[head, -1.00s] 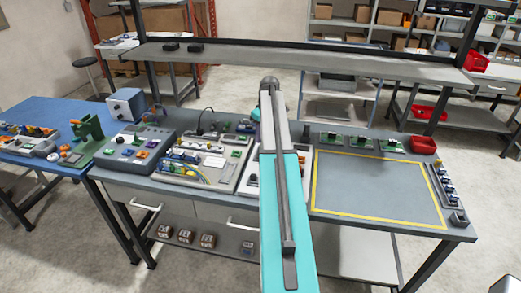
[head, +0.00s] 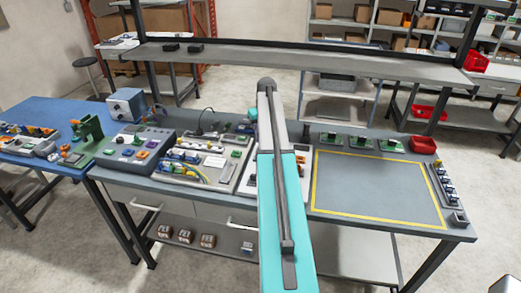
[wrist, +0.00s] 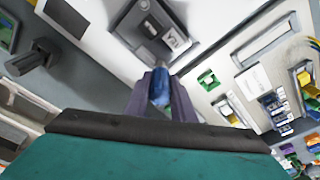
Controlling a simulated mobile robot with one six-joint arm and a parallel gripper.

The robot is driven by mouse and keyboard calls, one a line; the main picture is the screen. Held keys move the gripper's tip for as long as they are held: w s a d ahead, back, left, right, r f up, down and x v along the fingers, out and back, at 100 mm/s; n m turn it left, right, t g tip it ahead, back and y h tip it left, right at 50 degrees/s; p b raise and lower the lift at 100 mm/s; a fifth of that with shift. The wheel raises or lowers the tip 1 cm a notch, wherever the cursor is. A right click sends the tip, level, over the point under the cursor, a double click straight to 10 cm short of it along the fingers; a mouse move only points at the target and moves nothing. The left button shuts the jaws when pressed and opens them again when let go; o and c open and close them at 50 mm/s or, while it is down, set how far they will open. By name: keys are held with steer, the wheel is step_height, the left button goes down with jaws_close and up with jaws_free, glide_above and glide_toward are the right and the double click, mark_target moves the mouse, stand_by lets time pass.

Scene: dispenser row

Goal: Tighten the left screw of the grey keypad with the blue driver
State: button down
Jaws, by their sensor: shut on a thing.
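In the wrist view, my gripper (wrist: 161,98) is shut on the blue driver (wrist: 160,86), its handle held between the two purple-grey fingers. The driver points away from the camera, toward a dark grey device (wrist: 182,18) on a white panel, which appears to be the grey keypad. In the head view, my arm hides the gripper, driver and keypad.
Beside the keypad, the white panel holds a green part (wrist: 208,80) and several modules. In the head view, a grey button box (head: 138,146) stands left on the bench. A yellow-outlined area (head: 378,187) at right is clear. A shelf (head: 310,58) spans above the bench.

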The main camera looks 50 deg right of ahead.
steer(key=shift+m, duration=1.7)
steer(key=shift+h, duration=0.3)
steer(key=shift+m, duration=0.8)
steer(key=shift+m+g+h, duration=0.3)
steer(key=shift+m+g, duration=0.2)
steer(key=shift+m, duration=2.2)
steer(key=shift+r+p, duration=0.15)
steer(key=shift+p, duration=0.15)
steer(key=shift+w+r, duration=0.1)
steer(key=shift+r, duration=0.2)
steer(key=shift+r+p, duration=0.3)
steer(key=shift+r, duration=0.15)
